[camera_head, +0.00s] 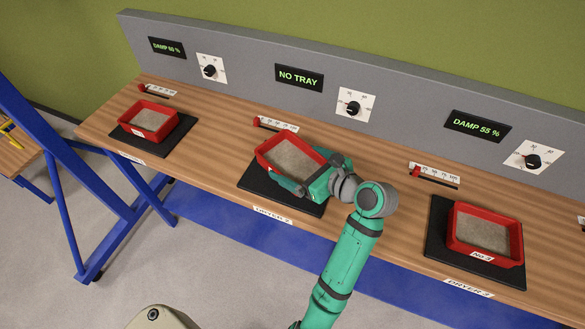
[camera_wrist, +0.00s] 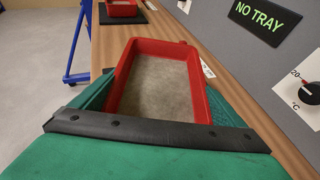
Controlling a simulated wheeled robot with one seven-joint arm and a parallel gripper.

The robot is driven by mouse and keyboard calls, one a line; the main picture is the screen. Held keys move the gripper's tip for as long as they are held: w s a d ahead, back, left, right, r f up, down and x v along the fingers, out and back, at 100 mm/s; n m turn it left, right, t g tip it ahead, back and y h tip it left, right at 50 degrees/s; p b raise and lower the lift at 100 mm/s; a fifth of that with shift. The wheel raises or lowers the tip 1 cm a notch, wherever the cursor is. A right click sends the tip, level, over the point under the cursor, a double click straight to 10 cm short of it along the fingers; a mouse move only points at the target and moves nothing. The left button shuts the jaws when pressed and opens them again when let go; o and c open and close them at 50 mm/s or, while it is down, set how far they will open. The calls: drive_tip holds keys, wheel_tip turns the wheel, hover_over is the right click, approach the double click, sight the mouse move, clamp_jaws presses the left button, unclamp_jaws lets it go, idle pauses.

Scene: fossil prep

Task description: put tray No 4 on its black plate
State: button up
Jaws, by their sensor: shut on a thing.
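My gripper (camera_head: 308,184) is shut on a red tray (camera_head: 267,167) filled with grey-brown sand. The tray also shows in the wrist view (camera_wrist: 121,88), level, with the dark jaw edge across its near side. No number is readable on it. In the head view the tray overlaps the back of the middle black plate (camera_head: 268,189), at the station labelled DRYER 2. The plate's front part is bare. Whether the tray touches the plate or hangs just above it I cannot tell. The display (camera_head: 299,78) behind reads NO TRAY.
A red tray (camera_head: 148,121) sits on the left black plate, under a DAMP display. Tray No 3 (camera_head: 483,253) sits on the right black plate, under DAMP 55 %. Knobs line the grey back panel (camera_head: 240,47), with slider gauges (camera_head: 276,124) before it. Bare wood separates the plates.

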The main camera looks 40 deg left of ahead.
sight(293, 169)
drive_tip(key=shift+a+f, duration=0.2)
drive_tip(key=shift+w+a+f, duration=0.1)
drive_tip(key=shift+a+f, duration=0.1)
drive_tip(key=shift+f, duration=0.7)
drive_tip(key=shift+a+f, duration=0.15)
drive_tip(key=shift+f, duration=0.7)
drive_tip(key=shift+f, duration=0.15)
drive_tip(key=o, duration=1.1)
drive_tip(key=shift+w, duration=0.15)
drive_tip(key=v, duration=1.2)
